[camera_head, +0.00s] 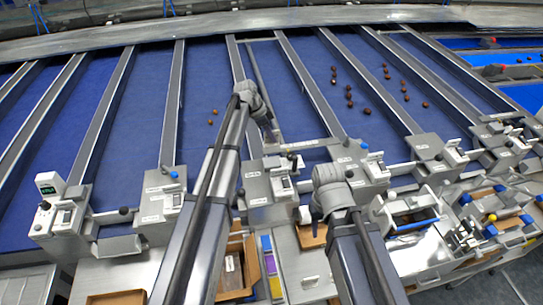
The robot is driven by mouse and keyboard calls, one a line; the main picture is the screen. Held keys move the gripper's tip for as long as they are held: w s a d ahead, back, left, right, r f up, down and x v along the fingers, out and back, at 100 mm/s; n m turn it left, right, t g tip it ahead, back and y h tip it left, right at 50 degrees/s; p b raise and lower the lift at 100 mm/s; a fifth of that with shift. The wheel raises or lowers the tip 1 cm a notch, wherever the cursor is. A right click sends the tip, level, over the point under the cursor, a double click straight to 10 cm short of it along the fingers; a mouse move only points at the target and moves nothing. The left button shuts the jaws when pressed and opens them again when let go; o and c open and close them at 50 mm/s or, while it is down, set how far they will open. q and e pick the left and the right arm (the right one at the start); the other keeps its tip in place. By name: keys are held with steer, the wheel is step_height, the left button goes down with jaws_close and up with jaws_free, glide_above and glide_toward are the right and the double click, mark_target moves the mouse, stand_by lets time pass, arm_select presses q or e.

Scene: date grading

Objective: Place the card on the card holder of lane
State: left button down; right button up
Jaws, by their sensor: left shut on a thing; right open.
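My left gripper (272,132) is shut at the near end of a blue lane, above the lane's front edge. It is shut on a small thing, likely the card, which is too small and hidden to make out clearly. Grey control boxes with white labels stand at the lane ends; one box (268,190) is just below my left gripper. Which part is the card holder is too small to tell. My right gripper (316,222) is open and low, in front of the boxes, near a box with a blue knob (364,146).
Blue lanes (210,90) with grey dividers run away to the back; several brown dates (349,97) lie on them. Knobs and levers stick up along the boxes. Trays with blue handles (415,225) stand at the right. An open brown box (230,275) sits below.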

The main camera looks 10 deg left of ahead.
mark_target(269, 142)
arm_select(q)
steer(key=shift+w, duration=0.1)
steer(key=shift+f+b, duration=0.5)
steer(key=shift+b, duration=0.05)
step_height(269, 142, down, 5)
steer(key=b, duration=0.4)
steer(key=shift+b, duration=0.4)
steer(key=shift+f+b, duration=2)
steer(key=shift+b, duration=0.05)
steer(key=shift+f, duration=0.2)
steer(key=c, duration=1)
jaws_free()
steer(key=shift+o, duration=0.2)
steer(key=shift+r, duration=0.1)
